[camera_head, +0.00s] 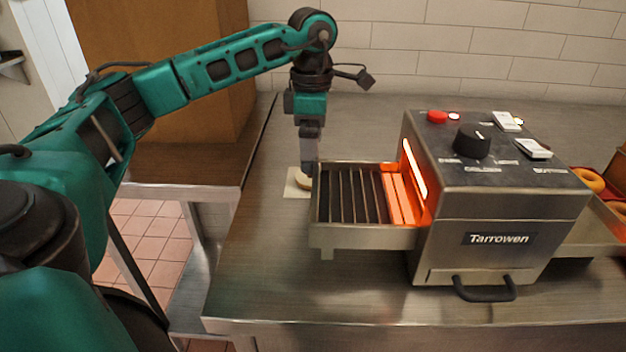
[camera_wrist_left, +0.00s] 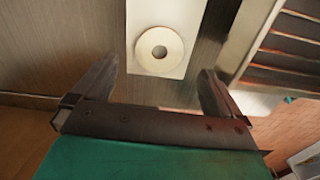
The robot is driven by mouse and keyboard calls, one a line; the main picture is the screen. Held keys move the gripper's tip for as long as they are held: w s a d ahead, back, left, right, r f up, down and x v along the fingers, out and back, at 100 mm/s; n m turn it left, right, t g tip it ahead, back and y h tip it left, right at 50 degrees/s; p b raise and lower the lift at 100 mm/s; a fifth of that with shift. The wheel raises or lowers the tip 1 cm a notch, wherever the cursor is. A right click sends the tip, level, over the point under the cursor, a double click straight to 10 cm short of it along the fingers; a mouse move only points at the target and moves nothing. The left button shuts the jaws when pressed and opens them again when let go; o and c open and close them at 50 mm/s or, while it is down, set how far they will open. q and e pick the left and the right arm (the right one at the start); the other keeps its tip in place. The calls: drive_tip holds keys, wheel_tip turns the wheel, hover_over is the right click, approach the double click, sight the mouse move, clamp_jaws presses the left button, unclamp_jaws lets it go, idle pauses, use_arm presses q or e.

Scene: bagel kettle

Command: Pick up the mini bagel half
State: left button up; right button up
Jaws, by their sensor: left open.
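The mini bagel half (camera_wrist_left: 159,51) is a pale ring lying flat on a white sheet (camera_wrist_left: 160,14) on the steel counter, seen in the left wrist view. In the head view the bagel half (camera_head: 303,180) is partly hidden behind my left gripper and the toaster tray. My left gripper (camera_head: 309,165) points down just above it. In the left wrist view the left gripper (camera_wrist_left: 155,80) is open and empty, and the bagel half lies between and beyond its fingertips, not held. I do not see my right gripper.
A conveyor toaster (camera_head: 500,190) with glowing orange elements stands at the right. Its slatted tray (camera_head: 350,236) sticks out close to my left gripper's right side. Bagels (camera_head: 588,180) lie in a tray at far right. The counter front-left (camera_head: 260,260) is clear.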

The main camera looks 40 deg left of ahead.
sight(302, 180)
use_arm(q)
wheel_tip(302, 180, down, 5)
drive_tip(key=shift+b, duration=0.3)
drive_tip(key=shift+f, duration=0.3)
drive_tip(key=shift+c, duration=0.2)
drive_tip(key=c, duration=1)
drive_tip(key=shift+c, duration=0.2)
drive_tip(key=shift+r, duration=0.1)
